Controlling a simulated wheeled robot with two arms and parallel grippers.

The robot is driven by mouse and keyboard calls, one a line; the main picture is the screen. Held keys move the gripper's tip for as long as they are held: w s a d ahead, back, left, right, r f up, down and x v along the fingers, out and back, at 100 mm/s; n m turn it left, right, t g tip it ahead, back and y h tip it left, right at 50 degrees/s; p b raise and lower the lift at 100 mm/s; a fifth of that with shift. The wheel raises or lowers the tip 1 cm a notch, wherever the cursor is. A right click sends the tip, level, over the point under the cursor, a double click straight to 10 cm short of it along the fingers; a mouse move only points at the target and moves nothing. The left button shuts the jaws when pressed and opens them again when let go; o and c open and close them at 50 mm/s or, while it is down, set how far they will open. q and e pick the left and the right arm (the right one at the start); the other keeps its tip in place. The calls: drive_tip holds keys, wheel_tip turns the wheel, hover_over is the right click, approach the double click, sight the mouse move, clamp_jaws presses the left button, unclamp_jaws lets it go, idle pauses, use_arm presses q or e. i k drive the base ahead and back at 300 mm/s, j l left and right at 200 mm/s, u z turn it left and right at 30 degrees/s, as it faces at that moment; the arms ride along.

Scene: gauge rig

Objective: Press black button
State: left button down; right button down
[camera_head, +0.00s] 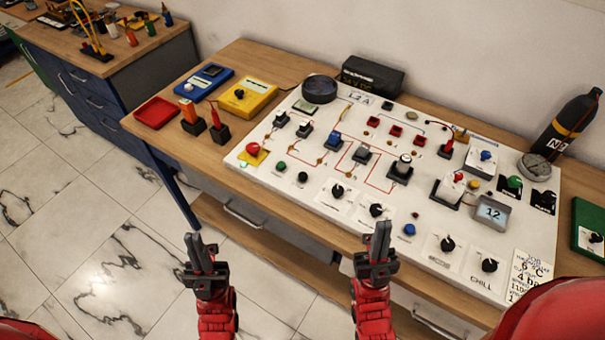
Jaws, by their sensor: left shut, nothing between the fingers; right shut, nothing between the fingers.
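The white gauge panel (310,215) lies on the wooden table. A black button-like part (547,198) sits on a dark plate at its right side, beside a green button (514,183). A small dark button (303,177) sits near the panel's front left, beside a dark green one (281,166); I cannot tell for sure which is the black button. My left gripper (200,248) is shut and empty, over the floor in front of the table. My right gripper (380,240) is shut and empty, near the panel's front edge, apart from the buttons.
Several black knobs (376,210) and a blue button (409,229) line the panel's front. A red emergency button (253,149), switches and a display (492,212) also stand on it. A gas bottle (572,122) stands at the back right. A red tray (156,112) lies at the left.

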sight(302, 176)
drive_tip(key=i+j, duration=0.15)
drive_tip(key=j, duration=0.2)
drive_tip(key=i+j, duration=0.2)
drive_tip(key=j, duration=0.15)
drive_tip(key=i+j, duration=0.15)
drive_tip(key=j, duration=0.2)
drive_tip(key=i+j, duration=0.2)
drive_tip(key=j+z, duration=0.15)
drive_tip(key=z, duration=1.6)
